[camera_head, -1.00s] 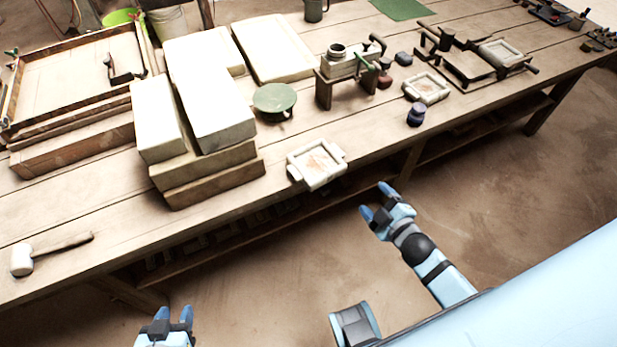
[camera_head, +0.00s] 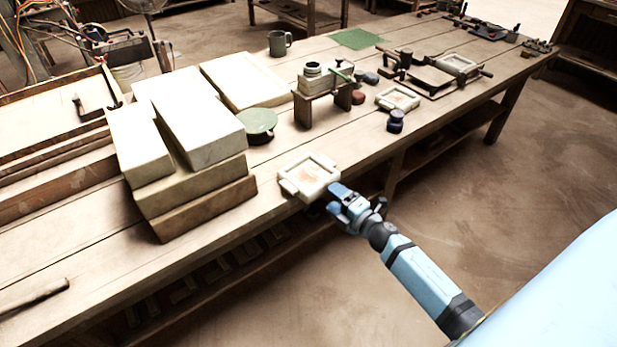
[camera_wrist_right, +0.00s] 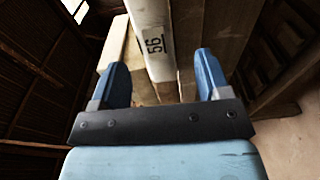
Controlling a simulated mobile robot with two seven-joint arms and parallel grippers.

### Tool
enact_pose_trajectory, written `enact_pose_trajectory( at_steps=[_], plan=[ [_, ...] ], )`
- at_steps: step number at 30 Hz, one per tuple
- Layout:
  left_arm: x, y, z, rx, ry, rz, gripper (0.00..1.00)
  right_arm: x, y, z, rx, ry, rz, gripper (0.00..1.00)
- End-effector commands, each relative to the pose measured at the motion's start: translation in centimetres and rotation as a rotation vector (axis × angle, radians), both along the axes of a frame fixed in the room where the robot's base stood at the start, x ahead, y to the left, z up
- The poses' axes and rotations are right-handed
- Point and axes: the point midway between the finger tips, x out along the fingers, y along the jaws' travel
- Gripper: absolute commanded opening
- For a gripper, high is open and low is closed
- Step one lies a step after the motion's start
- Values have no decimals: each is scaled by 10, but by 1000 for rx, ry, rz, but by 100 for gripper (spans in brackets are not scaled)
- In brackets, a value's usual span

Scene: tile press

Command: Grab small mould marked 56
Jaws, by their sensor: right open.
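The small mould marked 56 (camera_head: 309,177) is a pale square frame with a brownish recess, lying at the front edge of the workbench in the head view. In the right wrist view its pale side (camera_wrist_right: 151,42) with the printed 56 label shows ahead, between the fingers in the picture. My right gripper (camera_head: 337,200) is open, just off the bench edge at the mould's near right corner. In the wrist view its two blue fingers (camera_wrist_right: 160,80) are apart with nothing between the tips; contact with the mould cannot be told. My left gripper is out of view.
Stacked pale slabs (camera_head: 180,125) stand left of the mould, with a green round turntable (camera_head: 258,124) behind it. Another small mould (camera_head: 398,99) and a dark blue jar (camera_head: 395,121) lie farther right.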

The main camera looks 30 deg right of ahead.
Motion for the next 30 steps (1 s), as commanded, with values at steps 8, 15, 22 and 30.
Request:
enact_pose_trajectory(
  at_steps=[8,15,22,30],
  plan=[
    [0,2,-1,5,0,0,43,28,1,4,-2,-2,0,70],
    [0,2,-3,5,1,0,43,55,5,3,1,0,0,70],
    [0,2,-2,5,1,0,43,56,6,3,1,1,0,70],
    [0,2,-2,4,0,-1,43,56,6,3,2,1,0,13]
  ],
)
